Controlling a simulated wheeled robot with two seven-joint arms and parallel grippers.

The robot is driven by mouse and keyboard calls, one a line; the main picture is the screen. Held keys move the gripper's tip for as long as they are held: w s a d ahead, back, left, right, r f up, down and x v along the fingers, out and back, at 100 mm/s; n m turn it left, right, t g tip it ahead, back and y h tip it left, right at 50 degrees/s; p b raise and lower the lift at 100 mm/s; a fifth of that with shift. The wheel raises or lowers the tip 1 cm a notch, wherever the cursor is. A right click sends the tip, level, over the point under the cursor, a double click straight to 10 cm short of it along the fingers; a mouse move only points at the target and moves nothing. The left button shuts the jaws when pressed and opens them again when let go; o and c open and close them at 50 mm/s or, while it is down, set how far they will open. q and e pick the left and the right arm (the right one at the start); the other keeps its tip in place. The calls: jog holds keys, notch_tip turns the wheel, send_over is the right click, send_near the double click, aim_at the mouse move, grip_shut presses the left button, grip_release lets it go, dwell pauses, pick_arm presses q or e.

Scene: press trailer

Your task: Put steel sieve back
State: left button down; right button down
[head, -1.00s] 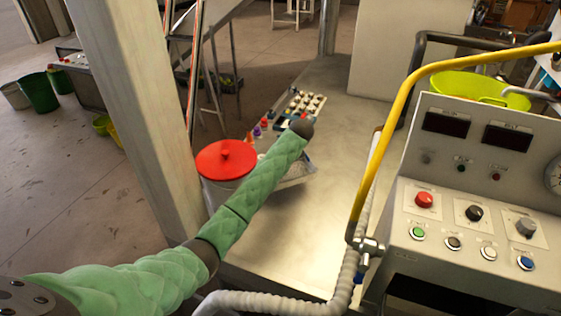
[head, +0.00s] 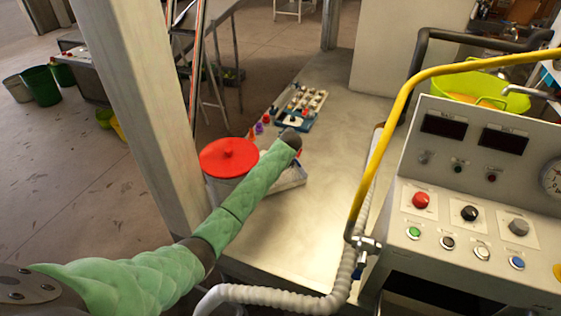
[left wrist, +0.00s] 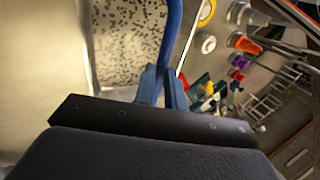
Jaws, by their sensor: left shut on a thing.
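In the left wrist view the blue fingers of my left gripper (left wrist: 165,88) are shut on a narrow blue strip (left wrist: 173,30). The strip runs up past the edge of a pale panel with dark speckles (left wrist: 128,45). I cannot tell whether the strip or the panel belongs to the steel sieve; no sieve shows clearly. In the head view my green-sleeved left arm reaches over the metal bench (head: 330,215). Its gripper is hidden behind the dark end of the arm, near a pale tray (head: 291,178). My right gripper is not in view.
A red-lidded pot (head: 228,158) stands left of the arm, near a thick post (head: 140,110). Small bottles (head: 258,128) and a rack (head: 303,103) stand farther back. A yellow bar (head: 395,125), a ribbed hose (head: 290,297) and a control panel (head: 470,205) bound the right.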

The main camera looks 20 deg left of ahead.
pick_arm(q)
jog(key=c, duration=1.5)
grip_release()
jog(key=shift+f, duration=0.1)
jog(key=shift+o, duration=0.2)
